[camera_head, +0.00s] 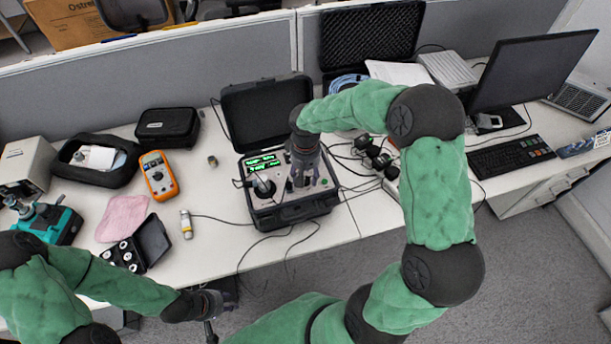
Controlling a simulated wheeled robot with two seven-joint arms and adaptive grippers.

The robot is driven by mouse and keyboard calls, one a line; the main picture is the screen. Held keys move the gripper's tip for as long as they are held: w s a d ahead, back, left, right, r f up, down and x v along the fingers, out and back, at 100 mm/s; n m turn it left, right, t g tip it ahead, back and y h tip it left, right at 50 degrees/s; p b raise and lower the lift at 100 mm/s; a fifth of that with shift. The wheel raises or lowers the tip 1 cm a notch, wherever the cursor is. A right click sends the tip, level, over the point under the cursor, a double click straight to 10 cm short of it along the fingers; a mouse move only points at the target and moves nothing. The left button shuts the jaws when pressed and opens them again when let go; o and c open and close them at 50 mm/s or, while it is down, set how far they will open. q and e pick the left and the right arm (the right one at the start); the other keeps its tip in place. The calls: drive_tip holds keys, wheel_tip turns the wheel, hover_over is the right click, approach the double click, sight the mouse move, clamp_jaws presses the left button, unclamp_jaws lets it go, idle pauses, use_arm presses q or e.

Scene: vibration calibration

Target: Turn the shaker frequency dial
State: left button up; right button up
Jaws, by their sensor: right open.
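The shaker unit (290,214) is an open black case on the desk, with its lid (262,112) raised at the back. Its panel has a green lit display (262,162) and a round silver part (263,187) at the left. My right gripper (302,182) is open and points down over the right half of the panel. It covers part of the panel, and I cannot make out the frequency dial or tell whether the fingers touch it. My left gripper (214,318) is low, in front of the desk's front edge, away from the shaker; its fingers are unclear.
An orange multimeter (158,176), a pink cloth (122,217), a black box of round parts (150,243) and a small cylinder (186,224) lie left of the case. Cables (368,172) crowd its right side. A monitor (530,70) and keyboard (510,153) stand further right.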

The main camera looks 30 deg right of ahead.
wheel_tip(320, 180, up, 11)
drive_tip(key=shift+f, duration=0.15)
idle(0.7)
